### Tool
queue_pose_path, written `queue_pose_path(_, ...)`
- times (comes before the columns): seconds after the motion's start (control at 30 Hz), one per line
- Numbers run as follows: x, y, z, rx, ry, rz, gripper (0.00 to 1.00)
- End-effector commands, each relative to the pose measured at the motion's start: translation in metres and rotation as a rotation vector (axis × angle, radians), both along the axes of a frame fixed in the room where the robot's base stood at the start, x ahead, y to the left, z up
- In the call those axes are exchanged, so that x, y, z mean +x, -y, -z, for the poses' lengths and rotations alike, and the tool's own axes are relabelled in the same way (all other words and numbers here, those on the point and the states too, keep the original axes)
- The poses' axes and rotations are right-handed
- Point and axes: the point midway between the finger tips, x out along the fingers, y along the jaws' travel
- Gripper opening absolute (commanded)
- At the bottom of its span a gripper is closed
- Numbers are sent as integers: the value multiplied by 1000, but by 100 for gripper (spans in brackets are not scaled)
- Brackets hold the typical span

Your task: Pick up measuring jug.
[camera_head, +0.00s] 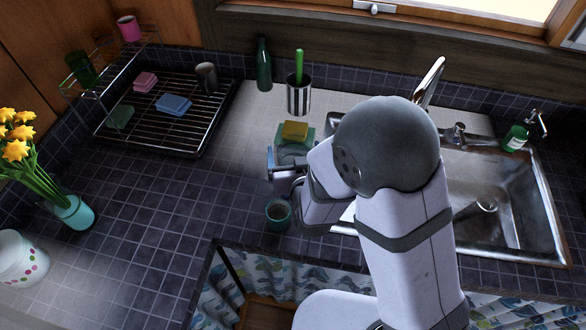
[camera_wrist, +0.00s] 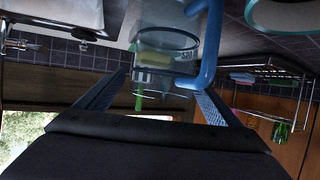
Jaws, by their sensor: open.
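The measuring jug is clear with a blue handle. In the wrist view, which is upside down, its see-through body (camera_wrist: 172,48) lies just ahead of and between my fingers, with the handle on the right, by the right finger. My gripper (camera_wrist: 163,82) is open, with one finger to each side. In the head view my gripper (camera_head: 280,176) is low over the counter beside the jug (camera_head: 291,150), and my arm hides much of both. Whether a finger touches the jug I cannot tell.
A teal cup (camera_head: 278,213) stands close in front of my gripper. A yellow sponge (camera_head: 295,130) lies on a green one behind the jug. A striped holder (camera_head: 299,95), green bottle (camera_head: 263,66) and dish rack (camera_head: 165,112) are farther back.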

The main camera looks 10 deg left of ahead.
Motion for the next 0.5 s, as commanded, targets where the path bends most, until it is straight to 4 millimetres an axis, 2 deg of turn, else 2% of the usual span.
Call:
queue_pose_path(0.23,24,-11,11,1,1,0,87)
queue_pose_path(0.5,27,-12,11,0,0,0,87)
